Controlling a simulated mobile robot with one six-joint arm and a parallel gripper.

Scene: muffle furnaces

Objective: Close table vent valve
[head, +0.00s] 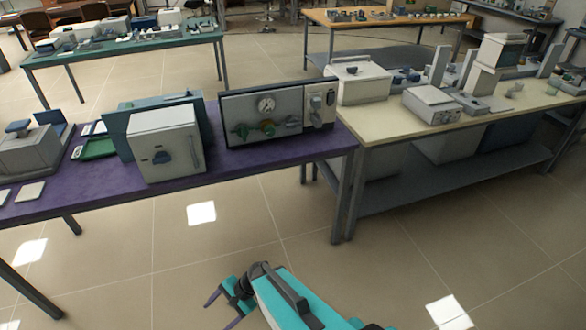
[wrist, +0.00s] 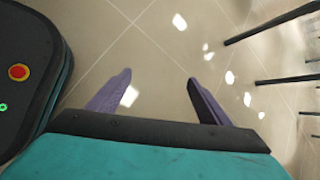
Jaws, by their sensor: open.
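A grey valve panel (head: 290,104) with a dark frame stands on the purple-topped table (head: 250,162) in the head view. It carries a round white gauge (head: 266,105), green valve handles (head: 242,131) below the gauge, and a box with a knob at its right end. I cannot tell which handle is the vent valve or how it is set. My gripper (head: 225,301) is low over the floor in front of the table, well apart from the panel. In the wrist view my gripper (wrist: 158,85) is open and empty, with two purple fingers spread above bare floor.
A white furnace (head: 166,143) with a blue handle stands left of the panel, beside a green tray (head: 97,148). A cream table (head: 385,128) with instruments adjoins on the right. The tiled floor in front is clear. Table legs show at the right of the wrist view.

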